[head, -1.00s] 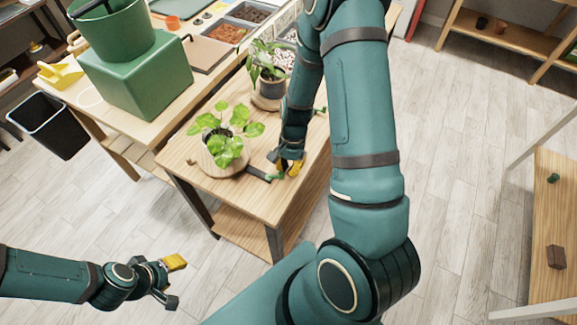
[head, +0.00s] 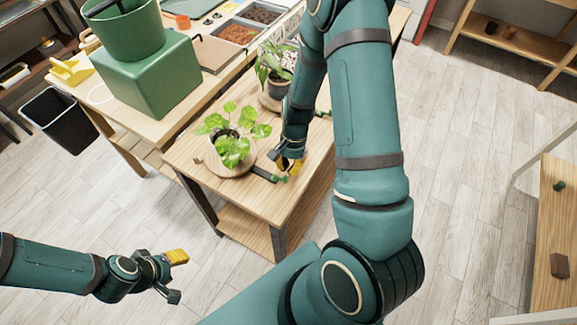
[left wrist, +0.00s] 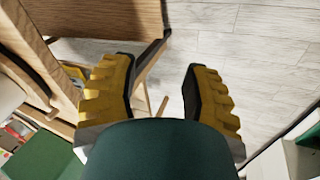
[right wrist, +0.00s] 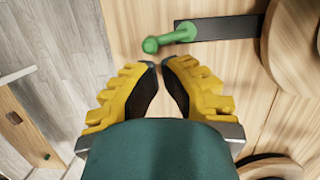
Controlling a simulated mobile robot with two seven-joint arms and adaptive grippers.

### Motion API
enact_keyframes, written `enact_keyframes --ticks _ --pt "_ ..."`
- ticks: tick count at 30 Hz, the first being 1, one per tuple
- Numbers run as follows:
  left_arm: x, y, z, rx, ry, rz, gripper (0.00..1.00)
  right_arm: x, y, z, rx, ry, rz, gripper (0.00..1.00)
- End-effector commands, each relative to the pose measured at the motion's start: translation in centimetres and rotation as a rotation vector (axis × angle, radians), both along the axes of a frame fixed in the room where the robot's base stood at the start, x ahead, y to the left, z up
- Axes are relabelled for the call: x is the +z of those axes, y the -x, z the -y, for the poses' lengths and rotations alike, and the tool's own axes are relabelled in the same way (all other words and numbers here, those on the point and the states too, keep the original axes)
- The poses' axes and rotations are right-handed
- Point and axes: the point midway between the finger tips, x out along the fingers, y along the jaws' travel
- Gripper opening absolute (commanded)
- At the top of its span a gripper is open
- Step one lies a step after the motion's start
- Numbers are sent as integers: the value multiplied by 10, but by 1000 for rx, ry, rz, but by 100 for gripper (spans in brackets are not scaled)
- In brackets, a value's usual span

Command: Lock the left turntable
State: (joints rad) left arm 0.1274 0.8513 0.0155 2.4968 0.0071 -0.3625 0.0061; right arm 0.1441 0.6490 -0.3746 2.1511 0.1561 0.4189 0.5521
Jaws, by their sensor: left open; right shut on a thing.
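The left turntable is a round wooden disc (head: 236,171) under a leafy potted plant (head: 232,150) on the wooden bench. Its lock is a dark plate (head: 264,174) with a green lever (head: 281,179) at the end. In the right wrist view, the green lever (right wrist: 170,37) sticks out from the dark plate (right wrist: 228,27) at the fingertips. My right gripper (head: 289,166) is low over the bench beside the lever, its yellow fingers nearly together; the exact contact is hard to see. My left gripper (head: 179,276) is open and empty, away from the bench; it also shows in the left wrist view (left wrist: 160,85).
A second turntable with a plant (head: 278,72) stands further back, with another green lever (head: 325,114). A green box (head: 150,75) and a yellow scoop (head: 71,70) sit on the table at left. A black bin (head: 60,119) stands on the floor. The floor below is clear.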

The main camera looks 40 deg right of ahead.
Motion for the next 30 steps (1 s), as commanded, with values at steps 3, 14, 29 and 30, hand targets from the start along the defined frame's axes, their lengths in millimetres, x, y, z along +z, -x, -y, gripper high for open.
enact_keyframes --ticks 3,14,29,30 --pt "16 -4 -1 7 -2 9 47 19 -2 4 0 1 3 0" --pt "63 -12 -3 21 -2 28 47 72 -7 16 0 0 1 0" --pt "74 -11 -4 19 2 28 47 85 -8 21 2 1 1 0" --pt "74 -10 -4 19 2 27 47 85 -8 21 2 1 1 0"
